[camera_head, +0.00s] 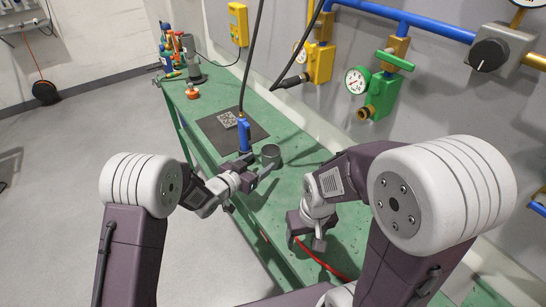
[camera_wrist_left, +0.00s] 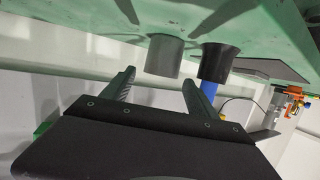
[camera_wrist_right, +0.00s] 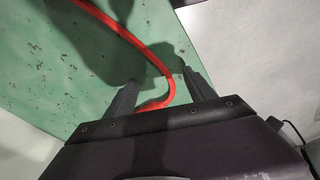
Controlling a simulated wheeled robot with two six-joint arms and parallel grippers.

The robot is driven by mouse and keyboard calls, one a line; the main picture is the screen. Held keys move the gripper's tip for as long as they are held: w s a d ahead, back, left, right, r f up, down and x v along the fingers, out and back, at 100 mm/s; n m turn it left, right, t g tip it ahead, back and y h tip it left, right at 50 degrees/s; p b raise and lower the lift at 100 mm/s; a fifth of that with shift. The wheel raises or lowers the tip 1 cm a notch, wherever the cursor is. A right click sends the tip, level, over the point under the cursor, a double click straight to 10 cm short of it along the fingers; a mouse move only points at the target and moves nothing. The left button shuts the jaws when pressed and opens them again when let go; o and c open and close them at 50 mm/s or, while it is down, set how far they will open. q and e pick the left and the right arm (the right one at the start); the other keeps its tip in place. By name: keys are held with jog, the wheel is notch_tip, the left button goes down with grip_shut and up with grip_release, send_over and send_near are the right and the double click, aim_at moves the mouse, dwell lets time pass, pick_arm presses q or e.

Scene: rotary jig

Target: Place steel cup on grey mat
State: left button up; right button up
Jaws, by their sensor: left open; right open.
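The steel cup (camera_head: 270,156) stands on the green bench, just right of the dark grey mat (camera_head: 258,134). My left gripper (camera_head: 256,171) is open close beside the cup on its near side. In the left wrist view the cup (camera_wrist_left: 165,56) shows upside down in the gap between the fingertips (camera_wrist_left: 163,82), with free space at both sides. My right gripper (camera_head: 306,238) is open and low over the near part of the bench. In the right wrist view its fingers (camera_wrist_right: 160,84) have a red hose passing between them.
A blue tool (camera_head: 244,136) with a black base stands upright on the mat, close to the cup. A patterned plate (camera_head: 228,119) lies on the mat. The red hose (camera_head: 322,261) crosses the near bench. Valves and a gauge (camera_head: 357,80) line the wall.

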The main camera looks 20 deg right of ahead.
aim_at(276, 151)
pick_arm(q)
jog(key=shift+w+d, duration=0.25)
jog(key=shift+d, duration=0.15)
jog(key=x, duration=0.5)
jog(key=p+x, duration=0.1)
jog(key=x, duration=0.2)
jog(key=shift+w+a+f, duration=0.15)
jog(key=shift+a+f, duration=0.15)
jog(key=shift+a, duration=0.05)
jog(key=c, duration=1.2)
